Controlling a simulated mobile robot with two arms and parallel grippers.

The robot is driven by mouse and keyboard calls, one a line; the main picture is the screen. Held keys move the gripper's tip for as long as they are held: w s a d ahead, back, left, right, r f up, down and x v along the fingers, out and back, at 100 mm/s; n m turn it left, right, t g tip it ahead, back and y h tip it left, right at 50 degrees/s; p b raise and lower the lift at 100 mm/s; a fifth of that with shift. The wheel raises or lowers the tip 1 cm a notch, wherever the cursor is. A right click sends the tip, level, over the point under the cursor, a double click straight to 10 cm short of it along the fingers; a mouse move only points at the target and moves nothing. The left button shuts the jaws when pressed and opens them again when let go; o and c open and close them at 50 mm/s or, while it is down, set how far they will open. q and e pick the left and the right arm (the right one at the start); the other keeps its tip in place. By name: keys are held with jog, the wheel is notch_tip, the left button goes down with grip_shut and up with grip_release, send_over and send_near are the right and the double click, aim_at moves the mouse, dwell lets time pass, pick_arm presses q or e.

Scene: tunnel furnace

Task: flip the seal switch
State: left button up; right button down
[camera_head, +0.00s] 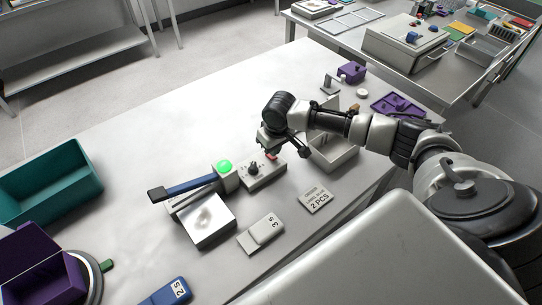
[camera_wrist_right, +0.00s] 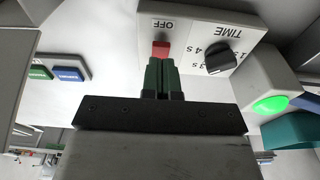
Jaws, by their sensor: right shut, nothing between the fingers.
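The seal switch is a small red rocker (camera_wrist_right: 160,48) on a light grey control box (camera_wrist_right: 190,22), beside a printed OFF label. A black TIME knob (camera_wrist_right: 219,58) sits next to it. In the head view the control box (camera_head: 265,177) stands on the table beside the sealer, with the red switch (camera_head: 272,156) partly under my right gripper. My right gripper (camera_wrist_right: 160,64) is shut and empty. Its green fingertips are right at the red switch, seeming to touch it, and hide its near end. My left gripper is not in view.
The sealer with a blue arm (camera_head: 190,188) and lit green lamp (camera_head: 224,166) stands left of the box. An open light-coloured bin (camera_head: 335,160) is close on the right. A label card (camera_head: 316,199) and grey pouch (camera_head: 262,233) lie in front.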

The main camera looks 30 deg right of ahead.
jog(key=shift+f+b, duration=0.35)
jog(key=shift+f, duration=0.7)
dwell(0.4)
notch_tip(320, 180, up, 7)
jog(key=p, duration=0.8)
jog(key=shift+r, duration=0.1)
jog(key=shift+s, duration=0.1)
dwell(0.4)
